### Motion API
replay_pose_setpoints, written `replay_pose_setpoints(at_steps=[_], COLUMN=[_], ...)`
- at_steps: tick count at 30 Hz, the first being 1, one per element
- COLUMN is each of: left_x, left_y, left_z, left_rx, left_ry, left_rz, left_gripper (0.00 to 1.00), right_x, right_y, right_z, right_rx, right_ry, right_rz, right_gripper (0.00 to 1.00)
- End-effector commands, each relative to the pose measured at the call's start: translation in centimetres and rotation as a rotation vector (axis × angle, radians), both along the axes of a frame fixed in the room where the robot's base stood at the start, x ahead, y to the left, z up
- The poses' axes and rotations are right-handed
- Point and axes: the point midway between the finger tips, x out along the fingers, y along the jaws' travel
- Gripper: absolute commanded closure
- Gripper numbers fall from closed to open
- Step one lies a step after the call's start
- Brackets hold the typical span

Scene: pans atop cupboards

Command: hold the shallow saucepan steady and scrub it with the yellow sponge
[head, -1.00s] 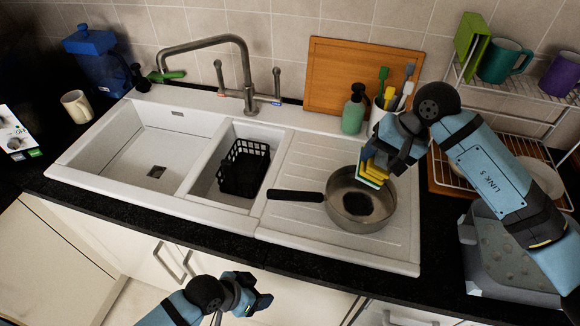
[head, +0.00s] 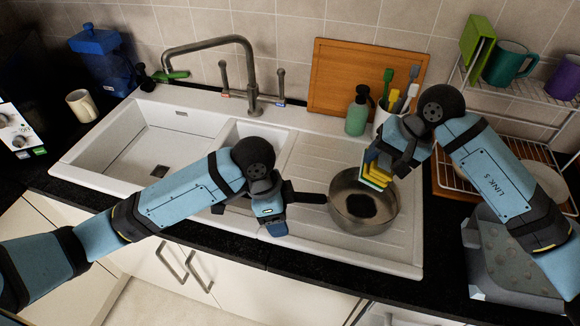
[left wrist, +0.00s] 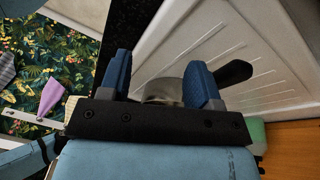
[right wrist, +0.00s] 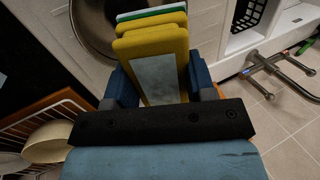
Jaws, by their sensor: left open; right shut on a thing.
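The shallow saucepan (head: 350,208) stands upright on the sink's ribbed drainboard, with a dark patch inside. Its black handle (head: 312,198) points left. The pan (left wrist: 163,90) shows between my left fingers in the left wrist view, with the handle (left wrist: 236,72) beside the right finger. My left gripper (head: 284,208) is open near the handle's end, not closed on it. My right gripper (head: 388,163) is shut on the yellow sponge (head: 376,170), over the pan's back right rim. The sponge (right wrist: 152,50) fills the right jaws in the right wrist view; whether it touches the pan is unclear.
A green soap bottle (head: 357,112) and a cup of brushes (head: 385,118) stand behind the pan, before a wooden board (head: 340,75). The faucet (head: 250,80) rises behind the basins. A wire rack (head: 540,95) stands right. The drainboard's front right is clear.

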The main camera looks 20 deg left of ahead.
Motion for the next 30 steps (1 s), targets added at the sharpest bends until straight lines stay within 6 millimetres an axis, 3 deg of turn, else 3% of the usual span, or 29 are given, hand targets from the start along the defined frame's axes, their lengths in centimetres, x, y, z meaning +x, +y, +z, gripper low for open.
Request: replay_pose_setpoints(at_steps=[1,3,6,12,17,30], left_x=[2.2,4.4,6.6,8.2,8.4,9.3], left_y=[0.0,-0.1,-0.2,-0.4,-1.1,-4.0], left_z=[1.5,3.1,4.9,6.0,4.3,-3.0], left_rx=[-0.023,-0.054,-0.087,-0.113,-0.115,-0.114], left_ry=[-0.044,-0.093,-0.144,-0.181,-0.180,-0.180], left_rz=[-0.003,-0.009,-0.017,-0.023,-0.023,-0.022], left_gripper=[0.43,0.43,0.43,0.43,0.43,0.43], right_x=[0.0,0.0,0.0,0.0,0.0,0.0], right_y=[0.0,0.0,0.0,0.0,0.0,0.0], right_z=[0.0,0.0,0.0,0.0,0.0,0.0], right_rx=[0.000,0.000,0.000,0.000,0.000,0.000], right_ry=[0.000,0.000,0.000,0.000,0.000,0.000], right_rz=[0.000,0.000,0.000,0.000,0.000,0.000], right_gripper=[0.69,0.69,0.69,0.69,0.69,0.69])
